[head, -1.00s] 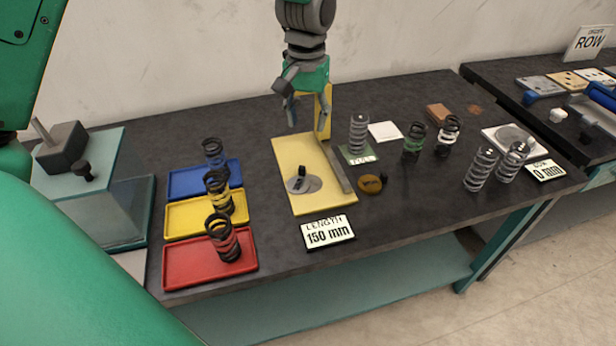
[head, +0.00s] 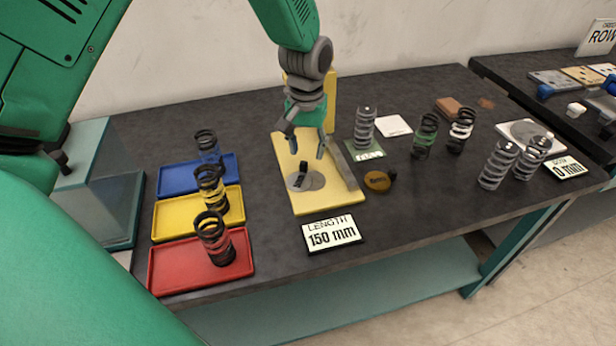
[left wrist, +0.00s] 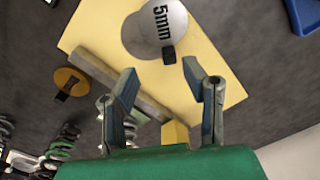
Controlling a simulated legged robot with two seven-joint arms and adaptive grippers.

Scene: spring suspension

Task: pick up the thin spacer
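A grey disc marked 5mm (left wrist: 158,27), with a small black handle, lies on the yellow board; it also shows in the head view (head: 316,183). A brass disc (head: 377,182) with a dark handle lies on the bench right of the board, and in the left wrist view (left wrist: 68,80). Which one the task calls thin is not clear, as the brass disc's marking is unreadable. My left gripper (head: 306,150) is open and empty above the board, behind the grey disc's handle (head: 303,172). Its spread fingers show in the left wrist view (left wrist: 160,80). My right gripper is not in view.
A grey bar (head: 342,168) runs along the board's right side, and a yellow upright (head: 329,92) stands at its back. Springs stand on the blue, yellow and red trays (head: 170,270) at left and on the bench at right. A 150 mm sign (head: 332,234) stands in front.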

